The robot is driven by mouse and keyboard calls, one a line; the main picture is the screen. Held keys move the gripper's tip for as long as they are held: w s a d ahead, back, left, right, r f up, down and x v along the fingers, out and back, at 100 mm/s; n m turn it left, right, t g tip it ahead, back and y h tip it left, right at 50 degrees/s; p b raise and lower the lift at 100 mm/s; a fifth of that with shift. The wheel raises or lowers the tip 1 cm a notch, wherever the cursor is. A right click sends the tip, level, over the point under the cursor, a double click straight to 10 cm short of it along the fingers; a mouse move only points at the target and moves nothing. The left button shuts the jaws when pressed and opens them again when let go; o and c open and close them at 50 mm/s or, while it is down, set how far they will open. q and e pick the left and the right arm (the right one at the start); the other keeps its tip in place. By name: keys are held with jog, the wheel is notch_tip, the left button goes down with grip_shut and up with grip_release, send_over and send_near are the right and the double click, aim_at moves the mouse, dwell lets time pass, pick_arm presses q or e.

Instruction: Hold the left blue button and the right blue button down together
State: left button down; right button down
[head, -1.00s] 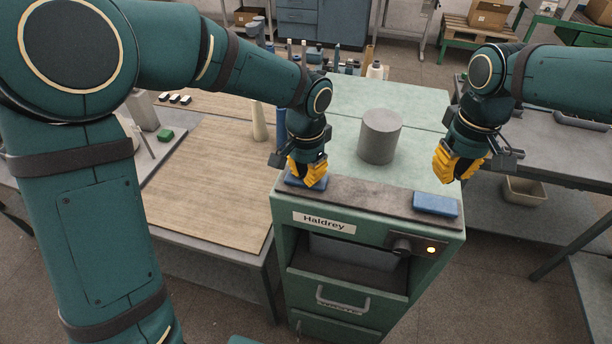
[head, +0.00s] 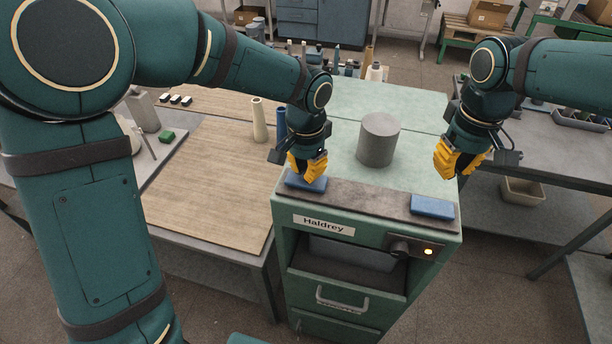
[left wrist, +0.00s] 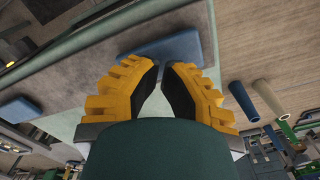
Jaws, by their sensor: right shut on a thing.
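The left blue button (head: 296,184) and the right blue button (head: 433,207) are flat blue blocks on the dark front ledge of the green machine. My left gripper (head: 309,178) is over the left button with its fingertips close together; contact is unclear. In the left wrist view the left button (left wrist: 176,50) lies just beyond the fingertips (left wrist: 163,66), and the right button (left wrist: 20,110) shows at the left. My right gripper (head: 440,174) hangs behind and above the right button, apart from it. Its fingers are closed; what is between them is hidden.
A grey cylinder (head: 378,140) stands on the green top (head: 340,170) between my grippers. A lit lamp (head: 428,251) is on the machine front. A cream cone (head: 259,120) and a blue one (head: 280,124) stand left, behind my left gripper.

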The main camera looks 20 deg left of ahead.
pick_arm(q)
jog(key=shift+r+p, duration=1.7)
jog(key=shift+r, duration=1.7)
jog(key=shift+f, duration=0.1)
